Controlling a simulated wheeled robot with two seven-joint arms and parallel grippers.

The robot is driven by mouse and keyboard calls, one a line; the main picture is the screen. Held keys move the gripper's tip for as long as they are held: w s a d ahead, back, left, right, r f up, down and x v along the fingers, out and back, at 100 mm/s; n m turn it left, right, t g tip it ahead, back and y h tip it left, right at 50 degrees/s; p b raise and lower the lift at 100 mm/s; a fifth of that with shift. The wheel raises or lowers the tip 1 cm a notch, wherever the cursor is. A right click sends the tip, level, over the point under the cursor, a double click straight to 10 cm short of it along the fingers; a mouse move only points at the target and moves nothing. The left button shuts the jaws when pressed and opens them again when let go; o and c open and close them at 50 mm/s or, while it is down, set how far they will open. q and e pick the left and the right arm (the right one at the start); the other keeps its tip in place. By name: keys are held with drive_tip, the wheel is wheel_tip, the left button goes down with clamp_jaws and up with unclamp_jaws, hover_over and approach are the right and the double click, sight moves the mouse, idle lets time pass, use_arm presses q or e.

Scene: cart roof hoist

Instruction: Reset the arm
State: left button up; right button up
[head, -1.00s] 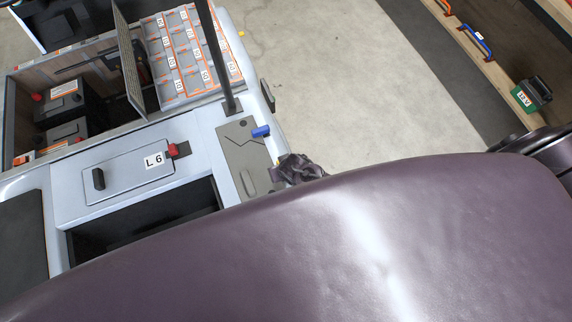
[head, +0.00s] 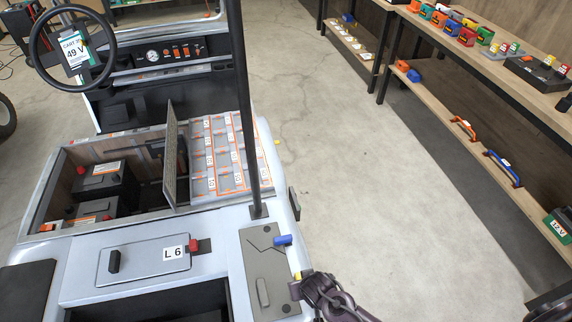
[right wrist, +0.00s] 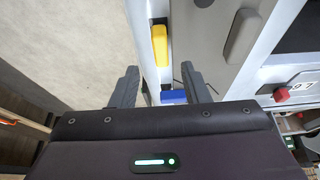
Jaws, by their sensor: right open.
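My right gripper (head: 308,287) shows at the bottom of the head view, beside the right edge of the cart. In the right wrist view its two dark fingers (right wrist: 161,88) are apart with nothing held between them. A yellow piece (right wrist: 159,45) on the cart's edge and a blue lever (right wrist: 173,97) lie in line with the gap between the fingers. In the head view the blue lever (head: 283,240) sits on a grey panel (head: 262,270), apart from the gripper. I cannot tell whether the gripper touches the yellow piece. My left gripper is not in view.
The cart has a dark roof post (head: 243,100), an open battery bay with a raised grille (head: 171,155), a compartment tray (head: 222,150) and a hatch marked L 6 (head: 145,262). Shelves (head: 470,130) stand at right. Floor (head: 340,130) between is clear.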

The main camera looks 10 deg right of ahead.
drive_tip(key=s+d+r+n, duration=0.1)
drive_tip(key=s+d+r, duration=0.1)
drive_tip(key=r, duration=0.7)
drive_tip(key=s+d+r, duration=0.2)
drive_tip(key=r, duration=0.7)
drive_tip(key=s+d+r+n, duration=0.1)
drive_tip(key=s+d+r, duration=0.1)
drive_tip(key=r, duration=0.7)
wheel_tip(320, 180, down, 32)
drive_tip(key=s+g+b, duration=0.2)
drive_tip(key=b, duration=0.1)
drive_tip(key=s+d+f+g+b, duration=0.1)
drive_tip(key=s+d+f, duration=0.3)
drive_tip(key=s+f, duration=1.5)
wheel_tip(320, 180, down, 3)
drive_tip(key=shift+s+f+b, duration=0.2)
drive_tip(key=shift+s+b, duration=0.2)
drive_tip(key=shift+b, duration=0.35)
